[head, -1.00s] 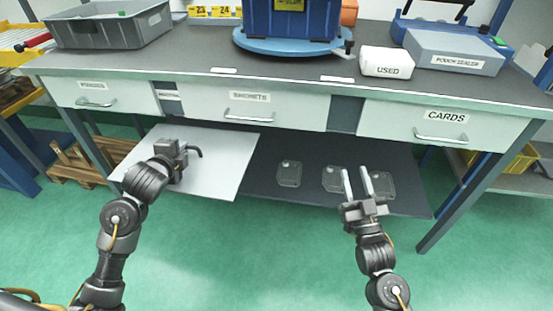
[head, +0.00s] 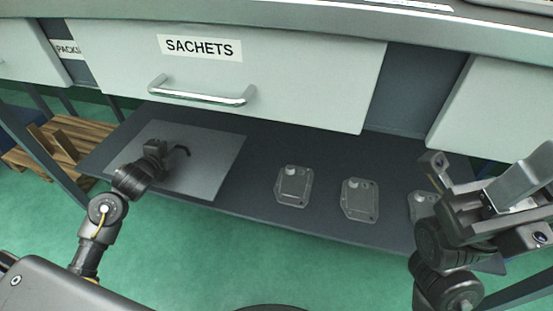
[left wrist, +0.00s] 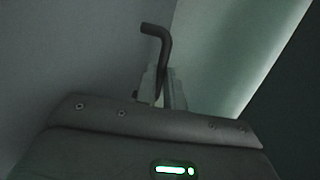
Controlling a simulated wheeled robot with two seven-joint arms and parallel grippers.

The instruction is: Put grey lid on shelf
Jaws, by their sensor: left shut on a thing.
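My left gripper (head: 166,149) is low over a flat pale grey panel (head: 208,180) at the left of the lower shelf. It is shut on a dark bent rod (head: 184,150), which sticks up between the fingers in the left wrist view (left wrist: 157,42). I cannot tell what the rod belongs to. Several flat grey lid-like pieces with a round boss lie in a row on the dark shelf (head: 255,205): a left one (head: 293,187), a middle one (head: 359,201) and a right one (head: 420,207), partly hidden by my right gripper (head: 482,180). The right gripper is open and appears empty.
A drawer marked SACHETS (head: 250,75) with a metal handle (head: 200,96) hangs above the shelf, under the worktop. A wooden pallet (head: 62,140) stands on the floor at the left. Bare shelf lies between the panel and the pieces.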

